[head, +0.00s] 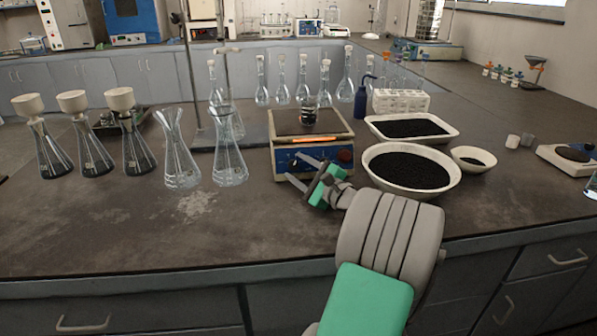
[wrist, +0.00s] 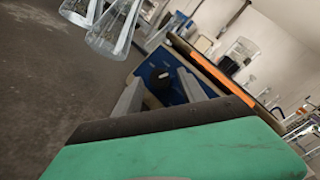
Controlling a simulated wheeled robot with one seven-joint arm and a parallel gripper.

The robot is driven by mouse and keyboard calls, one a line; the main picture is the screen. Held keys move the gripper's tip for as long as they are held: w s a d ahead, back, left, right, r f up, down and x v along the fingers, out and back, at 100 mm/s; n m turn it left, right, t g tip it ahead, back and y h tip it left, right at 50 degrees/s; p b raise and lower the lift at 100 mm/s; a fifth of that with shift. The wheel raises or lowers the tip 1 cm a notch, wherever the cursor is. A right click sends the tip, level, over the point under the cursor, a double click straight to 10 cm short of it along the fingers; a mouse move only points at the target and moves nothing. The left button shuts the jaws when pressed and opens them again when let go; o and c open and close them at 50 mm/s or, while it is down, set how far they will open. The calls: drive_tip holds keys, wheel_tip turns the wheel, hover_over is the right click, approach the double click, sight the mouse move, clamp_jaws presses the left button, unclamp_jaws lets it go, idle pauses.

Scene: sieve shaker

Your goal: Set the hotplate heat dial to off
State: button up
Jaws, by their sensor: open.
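The hotplate (head: 338,127) stands on the bench in the head view, with a dark top, an orange glowing strip along its front edge and a blue front panel. A dark round knob (head: 345,157) is at the right of that panel. In the wrist view a dark knob (wrist: 159,77) on the blue panel shows ahead, between the fingers; I cannot tell whether it is the heat dial or touched. My gripper (head: 292,168) is open in front of the panel's left part, its fingers pointing left in the head view. In the wrist view my gripper (wrist: 162,88) looks empty. The dial's setting is too small to read.
Glass flasks (head: 229,155) stand left of the hotplate. A small dark-banded vessel (head: 309,112) is on its top. A bowl of black grains (head: 408,168) and a tray (head: 411,130) stand close on the right. The front left of the bench is clear.

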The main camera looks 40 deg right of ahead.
drive_tip(key=shift+w, duration=0.15)
clamp_jaws()
idle(0.4)
